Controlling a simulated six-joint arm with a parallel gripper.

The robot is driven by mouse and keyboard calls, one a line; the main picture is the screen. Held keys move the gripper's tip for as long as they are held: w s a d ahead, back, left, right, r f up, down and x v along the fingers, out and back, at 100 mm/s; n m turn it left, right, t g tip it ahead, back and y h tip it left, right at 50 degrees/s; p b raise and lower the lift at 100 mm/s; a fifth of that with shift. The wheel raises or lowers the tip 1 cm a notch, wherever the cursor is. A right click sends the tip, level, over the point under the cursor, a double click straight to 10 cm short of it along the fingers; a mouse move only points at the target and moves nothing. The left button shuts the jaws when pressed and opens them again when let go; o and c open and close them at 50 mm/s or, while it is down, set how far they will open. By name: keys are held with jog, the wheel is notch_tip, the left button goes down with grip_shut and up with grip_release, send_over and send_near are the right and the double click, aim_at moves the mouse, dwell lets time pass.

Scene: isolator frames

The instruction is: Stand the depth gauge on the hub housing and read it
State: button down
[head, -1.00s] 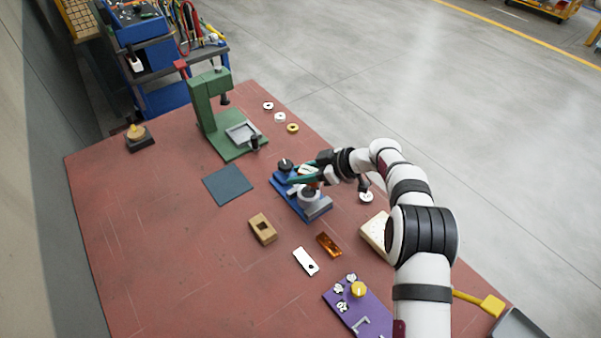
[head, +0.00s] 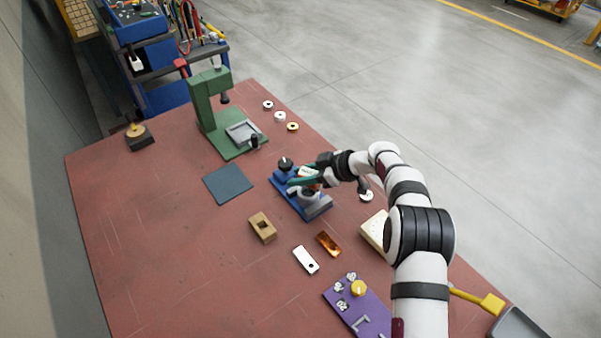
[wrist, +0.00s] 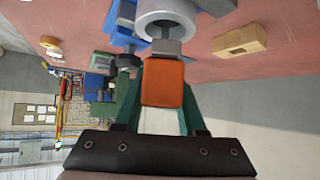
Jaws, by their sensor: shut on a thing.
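My gripper (wrist: 163,68) has teal fingers and is shut on the depth gauge (wrist: 163,85), which shows as an orange block with a grey foot in the wrist view. In the head view the gauge (head: 308,171) is a small pale-faced thing between the fingers. The hub housing (wrist: 168,17) is a grey ring with an open bore, and the gauge's foot overlaps its rim in the wrist view. In the head view the housing (head: 311,195) sits on the blue vise (head: 284,188), just below my gripper (head: 298,181). I cannot tell whether foot and housing touch.
A green press (head: 204,105) stands behind, with a dark blue mat (head: 228,184) left of the vise. A tan block (head: 263,228), a white plate (head: 306,260), an amber piece (head: 328,243) and a purple board (head: 345,307) lie in front.

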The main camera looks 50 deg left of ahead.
jog(key=shift+f, duration=1.05)
jog(key=shift+c, duration=2)
grip_release()
jog(key=v, duration=1.5)
jog(key=shift+w+d+r, duration=0.15)
jog(key=shift+d+r, duration=0.1)
